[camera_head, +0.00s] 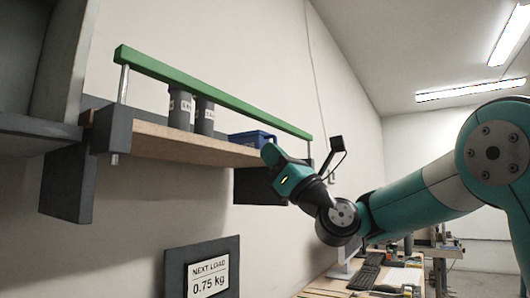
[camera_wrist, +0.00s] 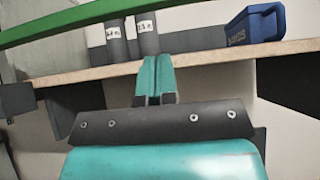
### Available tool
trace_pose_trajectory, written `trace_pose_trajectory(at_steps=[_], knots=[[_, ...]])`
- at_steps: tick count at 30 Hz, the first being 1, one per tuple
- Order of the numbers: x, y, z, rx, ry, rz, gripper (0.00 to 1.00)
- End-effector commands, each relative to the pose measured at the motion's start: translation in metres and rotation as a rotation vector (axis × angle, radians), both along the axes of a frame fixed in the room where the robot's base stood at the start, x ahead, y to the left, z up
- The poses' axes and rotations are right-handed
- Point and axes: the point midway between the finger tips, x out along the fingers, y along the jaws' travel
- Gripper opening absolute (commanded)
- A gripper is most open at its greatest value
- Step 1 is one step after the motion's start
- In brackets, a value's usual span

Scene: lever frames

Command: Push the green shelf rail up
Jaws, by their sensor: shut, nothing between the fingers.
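The green shelf rail (camera_head: 205,88) is a long bar standing above the front of a wooden shelf (camera_head: 185,146), carried on thin metal posts. In the wrist view the rail (camera_wrist: 60,20) crosses the upper left. My gripper (camera_head: 268,152) is at the right part of the shelf's front edge in the head view, below the rail. In the wrist view my gripper (camera_wrist: 155,62) is shut and empty, its tips appearing over the shelf's edge, with the rail above them. I cannot tell whether the gripper touches the shelf.
Two grey labelled canisters (camera_head: 192,110) and a blue bin (camera_head: 252,138) stand on the shelf behind the rail. A sign (camera_head: 207,280) reading "NEXT LOAD 0.75 kg" is below. A cluttered workbench (camera_head: 375,280) is at lower right. The space under the rail's middle is open.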

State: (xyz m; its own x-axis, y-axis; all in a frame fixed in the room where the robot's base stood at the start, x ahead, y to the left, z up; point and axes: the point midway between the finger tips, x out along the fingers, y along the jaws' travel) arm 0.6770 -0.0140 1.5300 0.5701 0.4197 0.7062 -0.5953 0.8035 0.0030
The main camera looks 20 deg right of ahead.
Motion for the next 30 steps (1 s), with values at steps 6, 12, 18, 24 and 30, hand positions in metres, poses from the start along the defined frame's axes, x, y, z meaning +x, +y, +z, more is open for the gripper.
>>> trace_pose_trajectory(at_steps=[6,12,18,24,30], knots=[[-0.027,-0.02,-0.041,-0.001,0.0,-0.004,0.0],[-0.037,-0.027,-0.05,-0.003,0.0,-0.001,0.0],[-0.04,-0.029,-0.05,-0.002,0.001,0.001,0.0],[-0.04,-0.029,-0.05,-0.001,0.003,0.001,0.0],[-0.04,-0.029,-0.05,-0.001,0.003,0.001,0.0]])
